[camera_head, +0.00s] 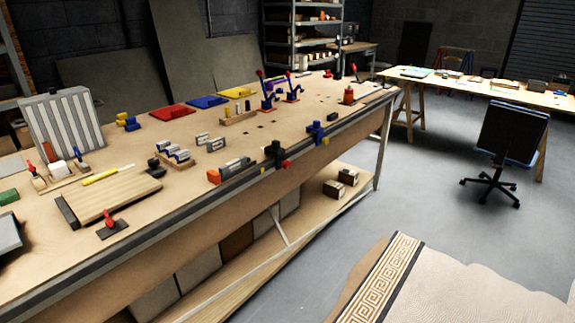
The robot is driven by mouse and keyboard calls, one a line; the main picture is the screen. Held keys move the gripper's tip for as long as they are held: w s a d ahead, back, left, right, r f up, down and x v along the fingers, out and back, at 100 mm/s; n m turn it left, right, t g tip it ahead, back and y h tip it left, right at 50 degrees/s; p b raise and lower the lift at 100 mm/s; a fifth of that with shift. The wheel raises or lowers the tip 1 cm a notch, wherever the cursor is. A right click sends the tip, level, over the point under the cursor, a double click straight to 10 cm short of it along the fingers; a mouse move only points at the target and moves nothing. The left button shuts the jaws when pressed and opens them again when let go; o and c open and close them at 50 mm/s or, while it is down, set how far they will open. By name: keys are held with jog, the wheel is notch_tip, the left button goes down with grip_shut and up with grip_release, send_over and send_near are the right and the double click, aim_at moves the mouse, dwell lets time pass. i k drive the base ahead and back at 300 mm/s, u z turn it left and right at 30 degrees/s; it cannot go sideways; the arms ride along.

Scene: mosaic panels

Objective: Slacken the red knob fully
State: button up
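A small red knob-like part (285,164) shows on a black clamp-like fixture (274,152) at the front edge of the long wooden workbench (225,185). It is small, and I cannot tell how tight it is. Other red parts are on the bench: a red handle (108,217) on a dark plate at the near left, and red-tipped levers (261,74) towards the back. My gripper is not in view.
A blue fixture (316,132) with a yellow part sits farther along the bench edge. Red, blue and yellow trays (207,101) lie at the back. A pale panel with a patterned border (378,285) fills the lower right. A black chair (511,130) stands on open grey floor.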

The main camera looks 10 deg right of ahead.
aim_at(286, 164)
jog(key=u, duration=0.1)
jog(key=k, duration=0.5)
jog(key=z, duration=0.55)
jog(key=i, duration=1.05)
jog(key=z, duration=1.65)
jog(key=k, duration=0.1)
jog(key=u, duration=2.8)
